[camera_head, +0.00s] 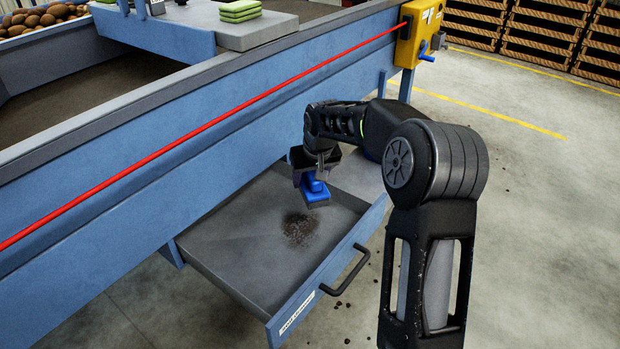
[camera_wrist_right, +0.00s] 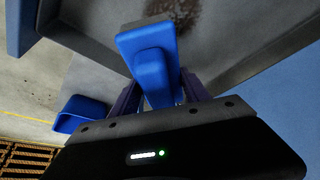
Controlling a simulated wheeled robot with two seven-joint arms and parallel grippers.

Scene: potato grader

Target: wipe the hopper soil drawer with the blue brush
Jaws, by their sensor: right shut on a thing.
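The soil drawer (camera_head: 225,250) is pulled out below the blue hopper side, with a black handle (camera_head: 346,271) on its front. A dark patch of soil (camera_head: 299,229) lies on its floor; the patch also shows at the top of the right wrist view (camera_wrist_right: 174,12). My right gripper (camera_head: 312,172) is shut on the blue brush (camera_head: 315,192). The brush hangs over the drawer, just behind the soil patch; I cannot tell whether it touches the floor. In the right wrist view the brush (camera_wrist_right: 150,62) sits between the fingers. My left gripper is not in view.
A red cord (camera_head: 207,126) runs along the hopper side to a yellow box (camera_head: 419,32). Soil crumbs dot the concrete by the drawer. Wooden crates (camera_head: 540,30) stand at the back right.

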